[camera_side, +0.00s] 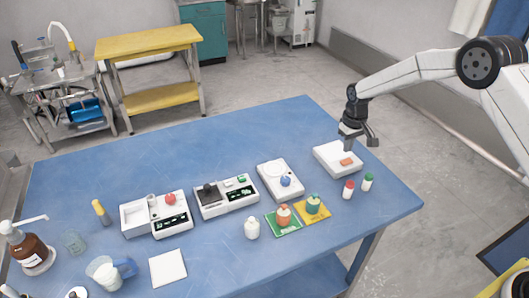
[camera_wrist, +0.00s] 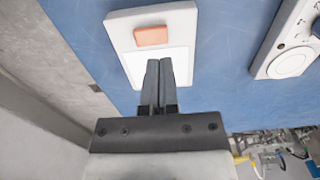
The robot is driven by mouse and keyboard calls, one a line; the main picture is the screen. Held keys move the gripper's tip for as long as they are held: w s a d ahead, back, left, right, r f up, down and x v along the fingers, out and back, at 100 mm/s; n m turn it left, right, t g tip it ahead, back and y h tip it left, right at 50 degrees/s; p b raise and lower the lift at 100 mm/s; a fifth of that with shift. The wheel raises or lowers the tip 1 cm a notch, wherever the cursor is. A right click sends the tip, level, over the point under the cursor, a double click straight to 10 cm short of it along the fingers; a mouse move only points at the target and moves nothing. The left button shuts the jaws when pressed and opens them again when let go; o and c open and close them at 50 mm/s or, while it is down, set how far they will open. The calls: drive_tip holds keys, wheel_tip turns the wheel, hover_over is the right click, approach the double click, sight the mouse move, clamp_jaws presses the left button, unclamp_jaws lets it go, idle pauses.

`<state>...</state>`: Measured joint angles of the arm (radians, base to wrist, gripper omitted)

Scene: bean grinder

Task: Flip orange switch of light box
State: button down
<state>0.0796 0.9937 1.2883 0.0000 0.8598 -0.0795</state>
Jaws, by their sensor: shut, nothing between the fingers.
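The light box (camera_side: 327,157) is a flat white box at the right end of the blue table. Its orange switch (camera_side: 347,161) sits on the box's right, front part. In the wrist view the light box (camera_wrist: 120,32) shows a bright white panel, and the orange switch (camera_wrist: 151,36) lies beyond my fingertips. My gripper (camera_side: 347,148) points down over the box, beside the switch. In the wrist view my gripper (camera_wrist: 159,64) has its two dark fingers together, empty, with the tips over the white panel. I cannot tell whether the tips touch the panel.
A red-capped bottle (camera_side: 348,189) and a green-capped bottle (camera_side: 367,182) stand just in front of the light box. A white device with a blue knob (camera_side: 280,181) is to its left. The blue table (camera_side: 230,150) is clear behind the devices.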

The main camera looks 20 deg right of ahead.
sight(345, 164)
drive_tip(key=shift+r, duration=1.25)
drive_tip(key=shift+s+r, duration=0.1)
drive_tip(key=s+a+r+t, duration=0.1)
drive_tip(key=s+r, duration=0.1)
drive_tip(key=s, duration=0.7)
drive_tip(key=s+a+r, duration=0.2)
drive_tip(key=s+r, duration=0.1)
drive_tip(key=s, duration=0.6)
drive_tip(key=s+a+r+t, duration=0.1)
drive_tip(key=s+r, duration=0.1)
drive_tip(key=s, duration=0.7)
drive_tip(key=shift+s+a+r+t, duration=0.25)
drive_tip(key=shift+r+t, duration=0.05)
drive_tip(key=shift+r, duration=0.05)
drive_tip(key=w+d+f+t, duration=0.1)
drive_tip(key=w+d+t, duration=0.2)
drive_tip(key=w, duration=0.6)
drive_tip(key=w+d+f+t, duration=0.2)
drive_tip(key=w+d+t, duration=0.1)
drive_tip(key=w, duration=0.7)
drive_tip(key=shift+w+f, duration=0.15)
drive_tip(key=shift+f, duration=0.05)
drive_tip(key=shift+d, duration=0.1)
